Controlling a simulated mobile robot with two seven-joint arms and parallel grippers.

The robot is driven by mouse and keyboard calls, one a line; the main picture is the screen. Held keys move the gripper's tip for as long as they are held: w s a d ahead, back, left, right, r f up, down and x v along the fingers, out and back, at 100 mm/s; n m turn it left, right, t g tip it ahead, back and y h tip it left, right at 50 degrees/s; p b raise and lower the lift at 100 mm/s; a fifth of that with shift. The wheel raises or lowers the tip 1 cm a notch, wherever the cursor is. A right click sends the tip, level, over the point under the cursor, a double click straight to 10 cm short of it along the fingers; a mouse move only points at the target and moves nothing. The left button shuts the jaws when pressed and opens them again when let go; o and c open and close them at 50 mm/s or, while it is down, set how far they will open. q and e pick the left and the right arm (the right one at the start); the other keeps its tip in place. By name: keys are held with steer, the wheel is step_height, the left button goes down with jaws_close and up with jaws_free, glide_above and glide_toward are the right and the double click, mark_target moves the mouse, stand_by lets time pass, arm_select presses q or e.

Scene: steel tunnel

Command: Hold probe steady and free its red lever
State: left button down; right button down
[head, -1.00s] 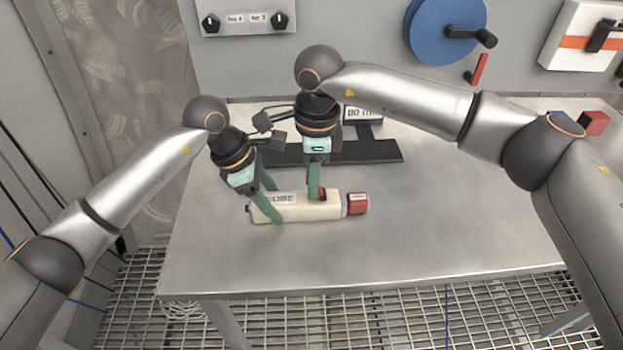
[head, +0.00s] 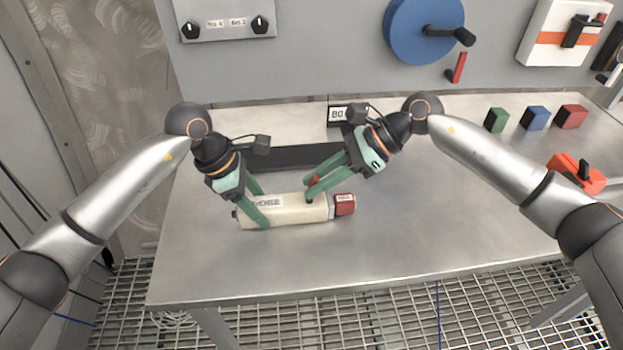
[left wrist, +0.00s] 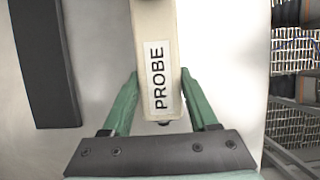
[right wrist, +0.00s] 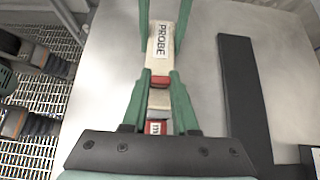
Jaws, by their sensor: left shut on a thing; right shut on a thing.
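The cream probe (head: 300,210) lies on the steel table, with a PROBE label and a red end cap (head: 345,204) at its right end. My left gripper (head: 258,207) is shut across the probe's left part. The left wrist view shows the labelled probe (left wrist: 155,35) between its green fingers. My right gripper (head: 309,190) tilts in from the right and is shut on the small red lever (head: 315,180) on top of the probe. The lever (right wrist: 160,81) also shows between the fingers in the right wrist view. The fingers partly hide it.
A dark flat bar (head: 290,158) lies behind the probe. Green (head: 496,120), blue (head: 536,118) and red (head: 571,116) blocks and a red-orange device (head: 576,172) sit at the right. A blue wheel (head: 425,30) is on the wall. The table front is clear.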

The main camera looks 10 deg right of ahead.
steer(key=shift+d+f+y, duration=0.15)
steer(key=shift+d+y, duration=0.1)
steer(key=shift+y, duration=0.7)
steer(key=shift+d+f+y, duration=0.15)
steer(key=shift+d+y, duration=0.1)
steer(key=shift+y, duration=0.7)
steer(key=c, duration=0.7)
jaws_free()
steer(key=shift+d, duration=0.1)
steer(key=v, duration=1.2)
steer(key=shift+f, duration=0.1)
